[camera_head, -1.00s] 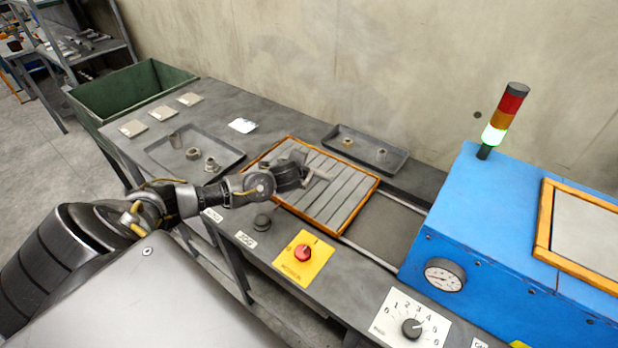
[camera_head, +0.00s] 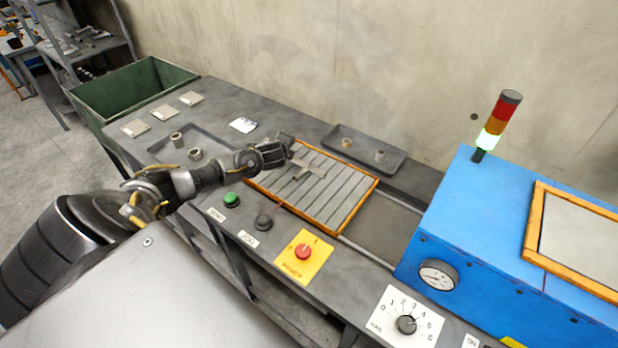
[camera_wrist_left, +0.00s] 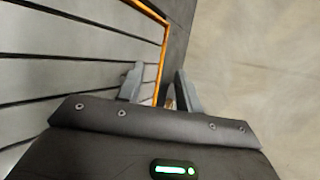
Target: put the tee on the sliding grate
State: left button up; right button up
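The tee (camera_head: 309,168) is a grey T-shaped pipe piece. It lies on the slats of the sliding grate (camera_head: 338,197), near its upper left part. The grate has an orange frame, which also shows in the left wrist view (camera_wrist_left: 158,60). My left gripper (camera_head: 288,142) is over the grate's far left corner, just behind and left of the tee and apart from it. In the left wrist view the two fingers (camera_wrist_left: 152,85) stand apart with nothing held between them. The tee does not show in that view. My right gripper is not in view.
A grey tray (camera_head: 160,150) with fittings (camera_head: 195,153) is at left, partly behind my arm. Another tray (camera_head: 362,155) with two fittings is behind the grate. The blue machine (camera_head: 460,225) stands right. Buttons and a red power knob (camera_head: 302,251) line the front edge.

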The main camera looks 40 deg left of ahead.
pick_arm(q)
notch_tip(320, 180, up, 7)
jog(key=a+p, duration=0.2)
jog(key=p, duration=0.3)
jog(key=shift+w+a+p, duration=0.35)
jog(key=shift+p, duration=0.05)
jog(key=shift+r, duration=0.1)
